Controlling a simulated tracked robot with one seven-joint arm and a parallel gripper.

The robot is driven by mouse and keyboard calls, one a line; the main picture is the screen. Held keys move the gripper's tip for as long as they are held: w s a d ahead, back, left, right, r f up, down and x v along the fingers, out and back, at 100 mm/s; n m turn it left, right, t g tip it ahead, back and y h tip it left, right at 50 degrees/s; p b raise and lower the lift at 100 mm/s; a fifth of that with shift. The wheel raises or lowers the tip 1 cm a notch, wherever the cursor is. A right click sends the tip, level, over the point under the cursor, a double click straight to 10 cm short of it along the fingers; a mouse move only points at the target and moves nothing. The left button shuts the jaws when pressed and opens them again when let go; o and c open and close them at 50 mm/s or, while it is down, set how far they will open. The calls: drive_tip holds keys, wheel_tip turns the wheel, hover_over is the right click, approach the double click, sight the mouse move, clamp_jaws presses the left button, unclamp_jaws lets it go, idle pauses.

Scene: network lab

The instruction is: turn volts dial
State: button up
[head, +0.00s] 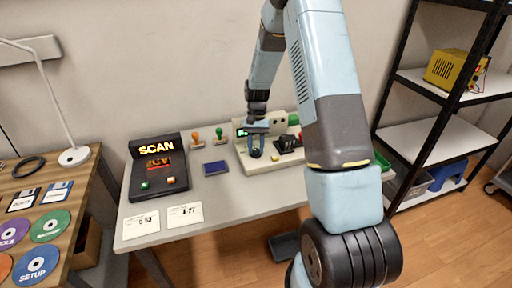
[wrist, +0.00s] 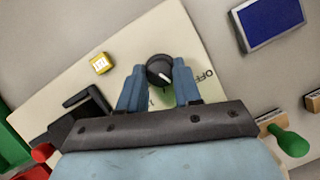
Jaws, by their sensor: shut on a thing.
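The dial (wrist: 159,70) is a round black knob with a white pointer line, on a cream panel. The panel belongs to a cream bench device (head: 262,163) on the grey table in the head view. The word OFF is printed beside the dial on the right in the wrist view. The pointer slants down and right there. My gripper (wrist: 160,84) has its two blue fingers on either side of the dial and is shut on it. It also shows in the head view (head: 256,150), pointing down at the device, where it mostly hides the dial.
A yellow button (wrist: 100,64) and a black part (wrist: 88,102) are on the panel near the dial. A blue pad (head: 216,168), stamps (head: 220,136) and a black SCAN unit (head: 158,165) stand left of the device. Two white cards (head: 184,215) lie in front.

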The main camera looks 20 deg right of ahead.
drive_tip(key=o, duration=1)
drive_tip(key=shift+w, duration=0.1)
drive_tip(key=shift+o, duration=0.2)
drive_tip(key=v, duration=1.3)
drive_tip(key=shift+r, duration=0.4)
